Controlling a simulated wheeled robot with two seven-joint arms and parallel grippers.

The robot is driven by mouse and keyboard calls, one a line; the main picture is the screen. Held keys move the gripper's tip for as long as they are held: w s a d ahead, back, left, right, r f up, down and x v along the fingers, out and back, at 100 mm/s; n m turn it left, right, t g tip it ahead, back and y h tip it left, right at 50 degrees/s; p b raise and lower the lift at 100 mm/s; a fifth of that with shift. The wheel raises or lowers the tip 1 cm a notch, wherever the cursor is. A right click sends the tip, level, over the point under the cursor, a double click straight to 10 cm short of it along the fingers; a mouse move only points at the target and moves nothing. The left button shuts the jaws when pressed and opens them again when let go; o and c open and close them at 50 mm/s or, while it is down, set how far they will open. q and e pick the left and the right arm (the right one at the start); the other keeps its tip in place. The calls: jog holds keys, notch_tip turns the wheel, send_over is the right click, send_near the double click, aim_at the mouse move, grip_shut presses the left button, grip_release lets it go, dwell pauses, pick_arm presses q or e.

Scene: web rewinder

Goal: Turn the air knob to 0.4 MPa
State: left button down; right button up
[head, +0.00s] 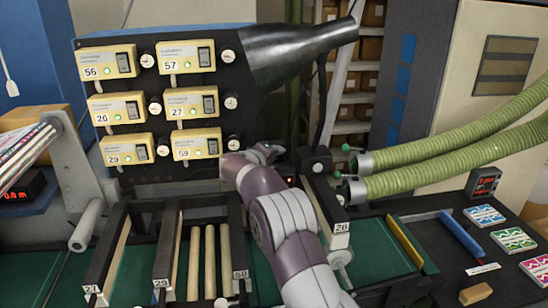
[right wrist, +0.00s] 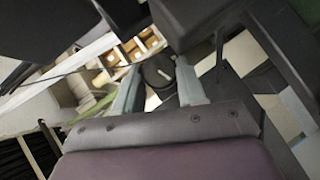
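The air knob (right wrist: 158,73) is a round black knob with a white pointer line, seen in the right wrist view. It lies between the fingertips of my right gripper (right wrist: 158,80). The two grey fingers stand apart, one on each side of it; contact is not clear. In the head view my right gripper (head: 270,152) is beside a small black box (head: 315,161) with a hose on top, and the knob cannot be made out there. No readable pressure value shows. My left gripper is not in view.
A panel with several yellow numbered controllers (head: 190,103) stands behind on the left. A large black nozzle (head: 300,45) hangs above. Green ribbed hoses (head: 450,145) run to the right.

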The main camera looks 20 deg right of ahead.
jog(key=shift+r, duration=0.1)
jog(key=shift+d+r+m+y, duration=0.2)
jog(key=shift+m+y, duration=0.7)
jog(key=shift+y, duration=0.35)
jog(key=shift+d+r+m+y, duration=0.1)
jog(key=shift+r+m+y, duration=0.05)
jog(key=shift+m+y, duration=0.95)
jog(key=shift+y, duration=0.25)
jog(key=o, duration=0.9)
jog(key=shift+o, duration=0.8)
jog(key=shift+w+f, duration=0.15)
jog(key=shift+f, duration=0.1)
